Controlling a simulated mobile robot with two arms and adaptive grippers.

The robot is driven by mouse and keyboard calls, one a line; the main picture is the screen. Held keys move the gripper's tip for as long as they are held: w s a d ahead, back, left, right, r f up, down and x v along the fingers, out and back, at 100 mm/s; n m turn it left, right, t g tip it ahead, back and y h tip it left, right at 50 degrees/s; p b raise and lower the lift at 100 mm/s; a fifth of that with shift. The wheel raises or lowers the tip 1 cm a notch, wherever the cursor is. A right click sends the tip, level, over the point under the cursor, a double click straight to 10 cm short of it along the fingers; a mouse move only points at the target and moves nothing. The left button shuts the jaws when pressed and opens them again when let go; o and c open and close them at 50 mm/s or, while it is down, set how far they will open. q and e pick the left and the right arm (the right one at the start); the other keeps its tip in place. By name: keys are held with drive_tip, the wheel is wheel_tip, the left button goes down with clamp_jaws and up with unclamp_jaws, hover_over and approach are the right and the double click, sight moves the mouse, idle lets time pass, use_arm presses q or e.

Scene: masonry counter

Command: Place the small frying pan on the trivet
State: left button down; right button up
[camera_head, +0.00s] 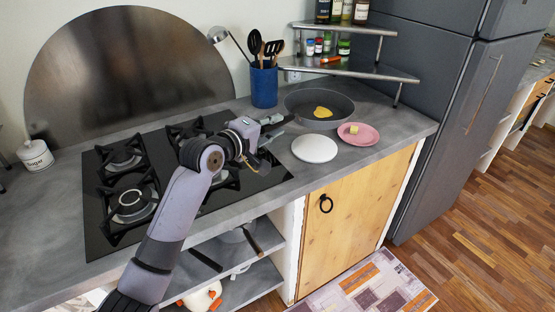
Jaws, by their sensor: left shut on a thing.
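The small frying pan (293,103) is dark grey and round, with a yellow piece of food (322,112) inside. It is at the back right of the counter, behind a white round disc (314,149) that looks like the trivet. The trivet lies flat and bare. My left gripper (274,122) is at the pan's left side, shut on its handle, which the fingers mostly hide. I cannot tell whether the pan touches the counter. My right gripper is out of view.
A pink plate (367,137) with a small yellow piece sits right of the trivet. A blue utensil holder (264,86) and a corner shelf (354,70) with jars stand behind. The black gas hob (103,207) is at left, the grey fridge (418,90) at right.

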use_arm(q)
wheel_tip(320, 180, down, 12)
drive_tip(key=shift+r, duration=0.2)
drive_tip(key=c, duration=1.9)
unclamp_jaws()
drive_tip(key=shift+f, duration=0.25)
drive_tip(key=shift+c, duration=0.2)
drive_tip(key=o, duration=0.4)
drive_tip(key=shift+s, duration=0.1)
drive_tip(key=v, duration=1.2)
drive_tip(key=shift+a+r+b, duration=0.1)
drive_tip(key=shift+r+b, duration=0.1)
drive_tip(key=shift+b, duration=0.1)
